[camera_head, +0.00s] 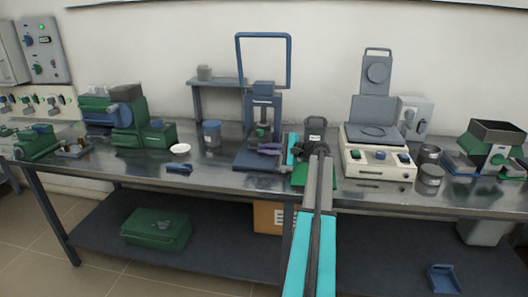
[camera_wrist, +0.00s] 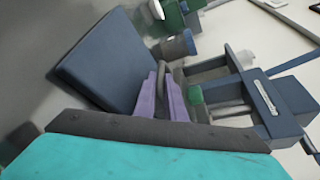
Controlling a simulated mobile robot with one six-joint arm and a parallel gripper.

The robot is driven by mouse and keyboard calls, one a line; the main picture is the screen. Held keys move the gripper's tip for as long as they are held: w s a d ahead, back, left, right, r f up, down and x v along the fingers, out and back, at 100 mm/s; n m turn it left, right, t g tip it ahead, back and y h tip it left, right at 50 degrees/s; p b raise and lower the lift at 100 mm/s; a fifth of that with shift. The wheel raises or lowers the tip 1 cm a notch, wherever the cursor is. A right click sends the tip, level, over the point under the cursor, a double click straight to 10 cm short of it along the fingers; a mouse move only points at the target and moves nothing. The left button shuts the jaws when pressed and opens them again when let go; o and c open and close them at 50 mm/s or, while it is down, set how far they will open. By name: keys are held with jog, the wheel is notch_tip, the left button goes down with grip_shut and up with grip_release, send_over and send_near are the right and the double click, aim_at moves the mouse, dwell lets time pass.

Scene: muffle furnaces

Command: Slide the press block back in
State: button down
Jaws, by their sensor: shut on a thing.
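The dark blue press (camera_head: 262,112) stands on the bench, with a tall blue loop frame above it; it also shows in the wrist view (camera_wrist: 262,95). Its flat base plate is at the left in the wrist view (camera_wrist: 105,60). A small green part sits low between the press columns, in both views (camera_head: 261,132) (camera_wrist: 195,94). My gripper (camera_head: 268,149) has purple fingers and reaches in from the right, just in front of the press opening. In the wrist view my gripper (camera_wrist: 168,100) is shut on a dark grey handle-like part of the press block (camera_wrist: 163,76). The fingers hide much of the block.
The bench front left of the press is mostly clear.

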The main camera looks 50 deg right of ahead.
jog(key=shift+d+r, duration=0.15)
jog(key=shift+d, duration=0.1)
jog(key=c, duration=2.1)
grip_release()
jog(key=shift+w, duration=0.15)
jog(key=shift+s, duration=0.5)
jog(key=v, duration=1.3)
